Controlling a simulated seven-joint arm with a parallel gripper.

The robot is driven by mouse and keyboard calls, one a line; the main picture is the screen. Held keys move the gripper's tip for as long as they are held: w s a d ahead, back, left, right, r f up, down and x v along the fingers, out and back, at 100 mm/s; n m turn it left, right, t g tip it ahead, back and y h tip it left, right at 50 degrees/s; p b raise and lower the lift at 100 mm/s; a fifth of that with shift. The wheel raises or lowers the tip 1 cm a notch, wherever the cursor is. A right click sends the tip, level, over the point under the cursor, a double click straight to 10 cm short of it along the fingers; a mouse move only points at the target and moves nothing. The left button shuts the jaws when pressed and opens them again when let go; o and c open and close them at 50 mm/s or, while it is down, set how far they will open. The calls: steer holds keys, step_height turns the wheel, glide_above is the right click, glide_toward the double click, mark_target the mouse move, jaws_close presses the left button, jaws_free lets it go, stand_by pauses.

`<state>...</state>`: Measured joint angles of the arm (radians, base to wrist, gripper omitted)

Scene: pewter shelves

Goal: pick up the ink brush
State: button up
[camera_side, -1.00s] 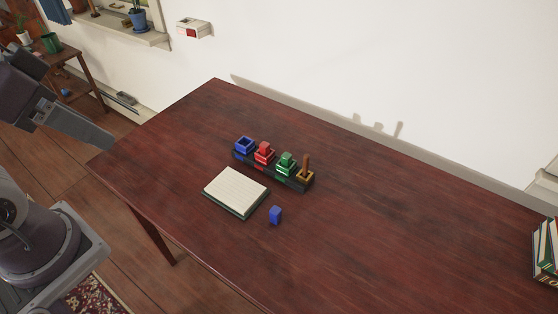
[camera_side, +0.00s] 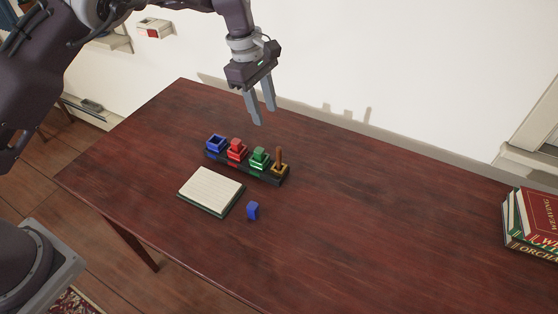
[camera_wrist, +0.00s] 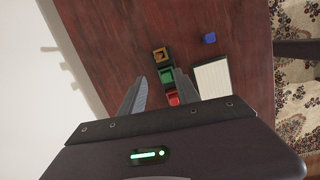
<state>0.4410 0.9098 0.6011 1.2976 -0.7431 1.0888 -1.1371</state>
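The ink brush appears to be the upright brown stick (camera_side: 279,157) standing in the yellow-brown square holder (camera_side: 280,170). This holder is at the right end of a dark rack with blue, red and green holders. In the wrist view the yellow-brown holder (camera_wrist: 160,54) is seen from above, and the brush is hard to make out. My gripper (camera_side: 264,116) is open and empty, in the air above and behind the rack. Its fingers (camera_wrist: 159,82) also show in the wrist view, pointing toward the rack.
The red (camera_side: 236,150) and green (camera_side: 259,158) holders contain matching blocks; the blue holder (camera_side: 216,143) looks empty. A blue block (camera_side: 253,211) and a notepad (camera_side: 211,191) lie in front.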

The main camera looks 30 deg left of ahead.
steer(key=n, duration=0.1)
glide_toward(281, 165)
steer(key=shift+w+d+f+g+y, duration=0.2)
steer(key=shift+w+d+g+y, duration=0.15)
steer(key=shift+d, duration=0.2)
steer(key=f, duration=0.6)
steer(key=shift+d+f, duration=0.25)
steer(key=shift+f, duration=0.15)
jaws_close()
